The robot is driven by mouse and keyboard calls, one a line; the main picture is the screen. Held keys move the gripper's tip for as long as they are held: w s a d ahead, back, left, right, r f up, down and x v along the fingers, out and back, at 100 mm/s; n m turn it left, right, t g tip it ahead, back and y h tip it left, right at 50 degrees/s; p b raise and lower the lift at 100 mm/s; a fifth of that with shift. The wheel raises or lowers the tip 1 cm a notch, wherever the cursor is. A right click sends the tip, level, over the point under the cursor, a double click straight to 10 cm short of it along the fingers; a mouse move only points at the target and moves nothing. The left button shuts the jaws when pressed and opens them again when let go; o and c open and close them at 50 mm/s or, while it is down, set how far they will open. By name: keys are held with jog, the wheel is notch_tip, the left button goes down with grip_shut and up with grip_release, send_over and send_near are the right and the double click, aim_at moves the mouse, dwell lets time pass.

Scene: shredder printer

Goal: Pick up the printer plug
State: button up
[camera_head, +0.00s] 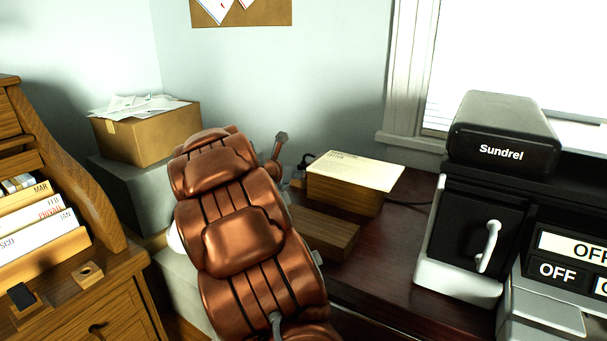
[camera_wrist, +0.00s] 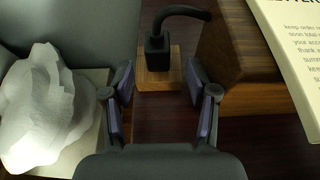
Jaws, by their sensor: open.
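A black plug (camera_wrist: 157,50) with a thick black cable curving off its top to the right stands on a small wooden block (camera_wrist: 154,79) in the wrist view. I take it for the printer plug; no label shows. My gripper (camera_wrist: 160,98) is open and empty, its two fingers spread to the left and right, short of the plug and roughly in line with it. In the head view my arm hides the gripper, and the plug cannot be made out clearly; a bit of dark cable (camera_head: 308,157) loops up behind the wooden box.
A wooden box (camera_head: 340,194) with a printed sheet (camera_head: 356,171) on top stands right of the plug. It also shows in the wrist view (camera_wrist: 225,50). Crumpled white paper (camera_wrist: 45,112) lies at left. The black Sundrel machine (camera_head: 500,140) stands farther right on the dark desk (camera_head: 385,255).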

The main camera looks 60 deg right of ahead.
aim_at(300, 169)
jog(key=shift+r+b+x, duration=0.2)
jog(key=shift+x, duration=1.1)
jog(key=shift+r+b+x, duration=0.2)
jog(key=shift+x, duration=1.1)
jog(key=shift+w+d, duration=0.1)
jog(key=shift+w, duration=0.1)
jog(key=shift+c, duration=0.3)
grip_shut()
